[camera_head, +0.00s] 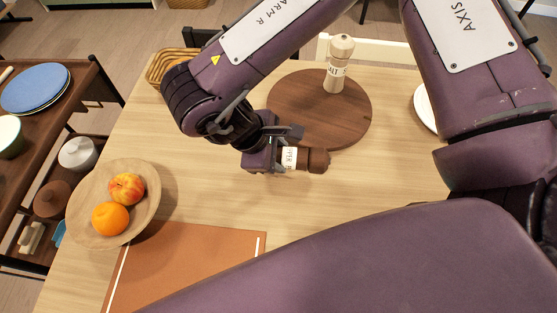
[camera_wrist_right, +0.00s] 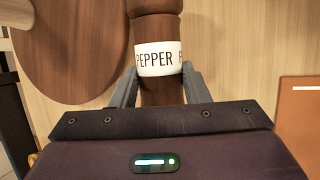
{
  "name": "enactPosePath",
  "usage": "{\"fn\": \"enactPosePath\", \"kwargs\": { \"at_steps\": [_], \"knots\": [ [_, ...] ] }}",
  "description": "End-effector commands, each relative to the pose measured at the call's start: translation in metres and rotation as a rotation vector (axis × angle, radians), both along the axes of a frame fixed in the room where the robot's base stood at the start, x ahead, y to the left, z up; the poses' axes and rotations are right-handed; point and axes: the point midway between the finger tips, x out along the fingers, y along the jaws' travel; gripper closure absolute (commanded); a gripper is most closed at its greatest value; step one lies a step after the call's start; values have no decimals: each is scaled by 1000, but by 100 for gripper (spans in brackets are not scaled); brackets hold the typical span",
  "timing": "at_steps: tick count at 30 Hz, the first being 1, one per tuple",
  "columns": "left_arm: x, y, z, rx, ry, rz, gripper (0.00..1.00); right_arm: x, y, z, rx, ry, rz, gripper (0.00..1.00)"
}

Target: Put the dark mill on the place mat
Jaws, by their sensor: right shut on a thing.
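The dark mill (camera_head: 318,160) is brown with a white label reading PEPPER. It lies roughly sideways in the head view, with its top end pointing right. My right gripper (camera_head: 284,150) is shut on it, and in the wrist view the two fingers of the gripper (camera_wrist_right: 160,88) press either side of the mill's body (camera_wrist_right: 160,93) just below the label. The place mat (camera_head: 190,262) is orange-brown with white stripes, on the table at lower left. A corner of the mat (camera_wrist_right: 302,130) shows at the right of the wrist view. My left gripper is out of view.
A round wooden board (camera_head: 290,105) holds a light mill (camera_head: 338,65) behind the dark one. A wooden bowl (camera_head: 85,190) with an apple and an orange stands at left, by the mat. A basket (camera_head: 160,65) and a white plate (camera_head: 422,108) are farther off.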

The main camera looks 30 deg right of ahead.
Motion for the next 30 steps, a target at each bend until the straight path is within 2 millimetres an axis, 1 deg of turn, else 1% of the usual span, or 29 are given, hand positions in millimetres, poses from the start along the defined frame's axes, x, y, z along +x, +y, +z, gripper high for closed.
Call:
{"fn": "enactPosePath", "kwargs": {
  "at_steps": [1,3,6,12,16,21,22,26,30],
  "knots": [
    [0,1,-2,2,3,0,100,-2,0,-9,-1,5,-2,86],
    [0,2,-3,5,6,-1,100,-1,0,-20,-1,6,-1,86],
    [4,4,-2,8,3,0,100,-1,0,-31,-1,4,-1,86],
    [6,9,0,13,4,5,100,-1,0,-33,-1,2,0,86],
    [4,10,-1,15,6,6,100,0,0,-34,-1,2,0,86],
    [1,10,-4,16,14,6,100,-1,0,-39,-1,2,0,86],
    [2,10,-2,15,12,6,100,-1,0,-38,0,2,0,54],
    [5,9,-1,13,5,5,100,-1,0,-38,0,2,0,37],
    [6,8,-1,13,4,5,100,-1,0,-38,-1,3,0,37]
  ]
}}
